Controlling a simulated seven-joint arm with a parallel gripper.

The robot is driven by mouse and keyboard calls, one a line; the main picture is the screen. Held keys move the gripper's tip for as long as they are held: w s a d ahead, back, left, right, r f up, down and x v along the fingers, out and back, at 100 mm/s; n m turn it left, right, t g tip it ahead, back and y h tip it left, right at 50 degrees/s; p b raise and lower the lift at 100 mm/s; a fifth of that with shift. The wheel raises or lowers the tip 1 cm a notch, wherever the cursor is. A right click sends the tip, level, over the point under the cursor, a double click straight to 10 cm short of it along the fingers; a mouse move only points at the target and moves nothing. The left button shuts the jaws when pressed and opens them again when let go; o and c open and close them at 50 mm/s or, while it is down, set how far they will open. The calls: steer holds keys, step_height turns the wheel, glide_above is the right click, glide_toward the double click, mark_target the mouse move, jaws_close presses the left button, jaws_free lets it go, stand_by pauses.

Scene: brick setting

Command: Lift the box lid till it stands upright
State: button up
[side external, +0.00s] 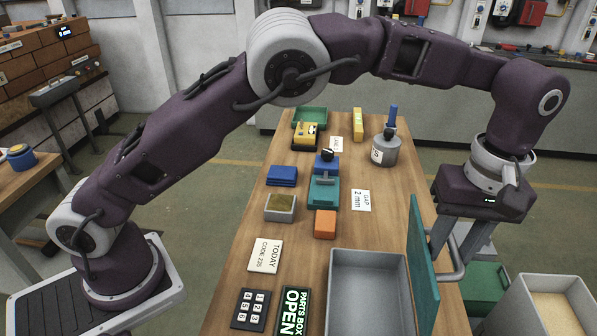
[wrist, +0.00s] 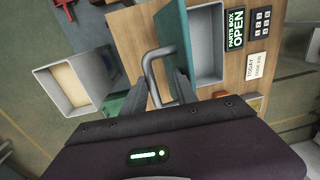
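The teal lid (side external: 423,265) stands about upright along the right edge of the open grey parts box (side external: 368,300). A grey U-shaped handle (side external: 455,268) sticks out from its outer face. In the wrist view the lid (wrist: 172,22) and handle (wrist: 150,72) show beside the box (wrist: 208,45). My gripper (side external: 455,250) points down at the handle. Its fingers are apart, one on each side of the handle bar, with the inner finger between bar and lid. In the wrist view the gripper (wrist: 160,80) shows gaps beside the bar.
A sign reading PARTS BOX OPEN (side external: 293,311) and a keypad (side external: 250,308) lie left of the box. An orange block (side external: 325,224) and several workshop items stand farther back. A pale bin (side external: 505,312) and a green crate (side external: 484,277) stand right of the table.

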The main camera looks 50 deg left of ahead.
steer(key=s+a+f+t+h, duration=0.2)
steer(key=s+a+f, duration=0.5)
steer(key=s+a, duration=0.3)
steer(key=s+a+r+m, duration=0.1)
steer(key=s+a+r, duration=0.1)
steer(key=r, duration=0.3)
steer(key=s+a+r+m+t, duration=0.1)
steer(key=s+a+r+m, duration=0.1)
steer(key=a+r, duration=0.3)
steer(key=s+a+r+m+t, duration=0.1)
steer(key=s+a+r+m, duration=0.1)
steer(key=s+a+r, duration=0.1)
steer(key=v, duration=0.3)
steer(key=shift+a, duration=0.35)
